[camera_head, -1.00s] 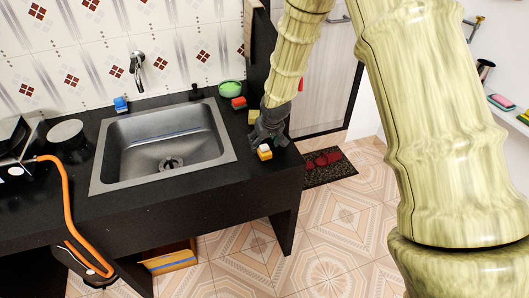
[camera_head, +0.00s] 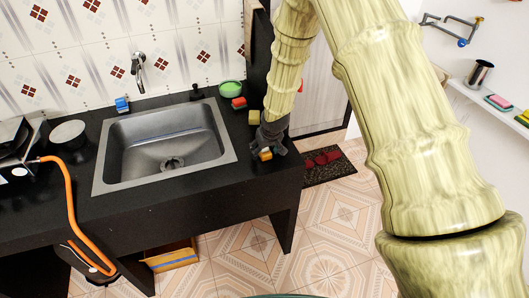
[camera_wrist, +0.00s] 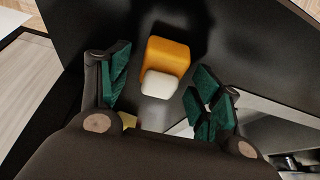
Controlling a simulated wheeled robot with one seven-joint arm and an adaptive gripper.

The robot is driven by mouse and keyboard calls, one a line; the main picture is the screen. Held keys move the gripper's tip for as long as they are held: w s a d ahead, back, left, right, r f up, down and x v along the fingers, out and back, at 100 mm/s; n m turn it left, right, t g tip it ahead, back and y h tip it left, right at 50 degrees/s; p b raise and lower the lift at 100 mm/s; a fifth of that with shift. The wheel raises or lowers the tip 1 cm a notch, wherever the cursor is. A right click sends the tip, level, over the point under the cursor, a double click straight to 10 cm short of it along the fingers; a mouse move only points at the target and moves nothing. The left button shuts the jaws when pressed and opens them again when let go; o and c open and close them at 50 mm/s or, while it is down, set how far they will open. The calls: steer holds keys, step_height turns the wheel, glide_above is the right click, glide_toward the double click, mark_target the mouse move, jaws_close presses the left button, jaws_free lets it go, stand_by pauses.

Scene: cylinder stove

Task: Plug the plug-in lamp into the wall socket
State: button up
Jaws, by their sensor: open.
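A small orange and white piece, which looks like the plug-in lamp (camera_head: 265,154), is on the black counter near its right front corner. In the wrist view the lamp (camera_wrist: 168,56) shows an orange body and a rounded white end pointing toward my gripper. My gripper (camera_head: 271,138) is low over the counter, close around the lamp. In the wrist view my gripper (camera_wrist: 162,84) is open, with green-padded fingers on both sides of the lamp and visible gaps beside it. I cannot make out a wall socket in these views.
A sink (camera_head: 165,145) is set in the counter, left of my gripper. The counter's right edge is close by. A stove with an orange hose (camera_head: 70,205) is left.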

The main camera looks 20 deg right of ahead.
steer(key=c, duration=1)
steer(key=shift+r, duration=0.1)
steer(key=shift+c, duration=0.2)
steer(key=shift+r+b, duration=0.75)
steer(key=shift+r, duration=0.8)
steer(key=s+a+r+b, duration=0.1)
steer(key=s+a+b, duration=0.3)
steer(key=s+a, duration=0.5)
steer(key=s, duration=0.4)
steer(key=shift+r, duration=0.4)
steer(key=shift+s, duration=0.1)
steer(key=s+d+m+p, duration=0.1)
steer(key=s+d+p, duration=0.3)
steer(key=p, duration=0.8)
steer(key=shift+s+r, duration=0.45)
steer(key=shift+s, duration=0.45)
